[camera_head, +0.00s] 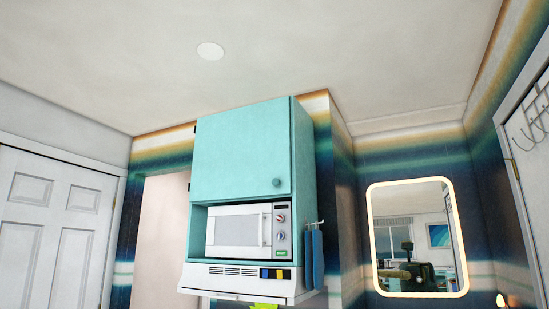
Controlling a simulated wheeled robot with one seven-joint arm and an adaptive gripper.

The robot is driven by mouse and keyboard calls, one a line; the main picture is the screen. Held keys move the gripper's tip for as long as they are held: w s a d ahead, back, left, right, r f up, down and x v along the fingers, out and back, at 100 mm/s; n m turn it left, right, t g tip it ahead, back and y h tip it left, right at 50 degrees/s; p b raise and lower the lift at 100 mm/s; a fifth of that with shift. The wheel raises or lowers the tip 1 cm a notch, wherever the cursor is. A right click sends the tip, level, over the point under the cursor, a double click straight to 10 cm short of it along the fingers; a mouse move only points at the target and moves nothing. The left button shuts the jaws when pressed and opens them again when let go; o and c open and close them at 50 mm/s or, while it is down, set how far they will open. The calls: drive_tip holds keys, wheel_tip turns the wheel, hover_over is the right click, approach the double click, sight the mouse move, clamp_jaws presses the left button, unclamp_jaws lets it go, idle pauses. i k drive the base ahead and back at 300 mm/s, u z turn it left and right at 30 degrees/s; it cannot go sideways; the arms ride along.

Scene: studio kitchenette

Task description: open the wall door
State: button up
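A teal wall cabinet (304,165) hangs in the middle of the view. Its flat teal door (238,150) looks shut, flush with the cabinet front. A round knob (277,182) sits at the door's lower right corner, and a dark hinge (194,129) shows on its left edge. My gripper is not seen directly in this view, and nothing touches the door or knob.
A white microwave (237,231) fills the shelf below the door, above a white range hood (245,281). A blue towel (314,260) hangs at the right. A white panelled door (55,230) is left.

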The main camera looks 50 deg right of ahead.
sight(245, 152)
drive_tip(key=z, duration=1.4)
